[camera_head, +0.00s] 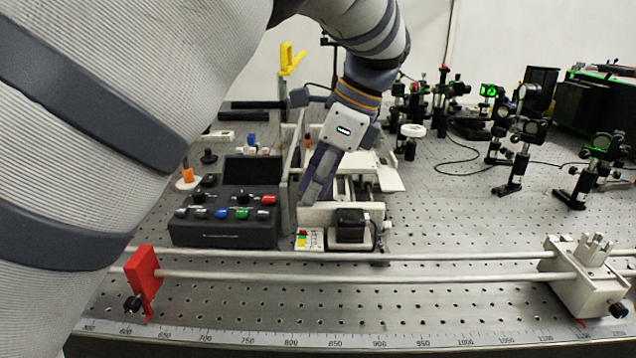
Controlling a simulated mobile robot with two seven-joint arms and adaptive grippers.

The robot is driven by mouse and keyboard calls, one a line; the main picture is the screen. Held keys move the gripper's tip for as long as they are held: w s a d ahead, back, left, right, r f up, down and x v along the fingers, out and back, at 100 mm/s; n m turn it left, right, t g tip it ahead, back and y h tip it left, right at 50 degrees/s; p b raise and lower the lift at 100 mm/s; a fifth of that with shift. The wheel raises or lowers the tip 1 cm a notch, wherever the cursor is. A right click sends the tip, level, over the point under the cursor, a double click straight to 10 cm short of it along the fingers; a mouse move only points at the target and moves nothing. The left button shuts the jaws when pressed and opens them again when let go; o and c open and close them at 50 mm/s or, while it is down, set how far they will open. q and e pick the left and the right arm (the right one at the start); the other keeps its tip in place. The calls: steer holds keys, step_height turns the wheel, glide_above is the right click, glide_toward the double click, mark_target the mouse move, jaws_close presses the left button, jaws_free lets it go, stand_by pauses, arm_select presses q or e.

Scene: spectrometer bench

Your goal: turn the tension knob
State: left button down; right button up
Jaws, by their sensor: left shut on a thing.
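My left arm comes in from the upper left and reaches down to a white bench device (385,178) with rails. My left gripper (314,192) points down at the left part of this device, just behind its front plate. It is shut on a small part there, which the fingers hide, so I cannot tell whether it is the tension knob. A black square block (350,226) sits at the front of the device, to the right of the fingertips. My right gripper is out of view.
A black control box (225,232) with coloured buttons stands close left of the gripper. Two rails with a red clamp (143,278) and a white carriage (585,275) cross the front. Optics mounts (520,150) stand at the right. The perforated bench at centre right (450,215) is clear.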

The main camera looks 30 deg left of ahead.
arm_select(q)
steer(key=n+g+h, duration=0.1)
steer(key=n, duration=0.2)
steer(key=shift+w+a, duration=0.1)
steer(key=shift+w, duration=0.05)
steer(key=shift+w+a+n+g+h, duration=0.1)
steer(key=shift+n+g+h, duration=0.2)
steer(key=shift+n, duration=0.85)
steer(key=shift+a+n+g+h, duration=0.1)
steer(key=shift+n+g+h, duration=0.15)
steer(key=shift+n, duration=0.9)
steer(key=shift+b, duration=0.3)
steer(key=c, duration=1.5)
jaws_free()
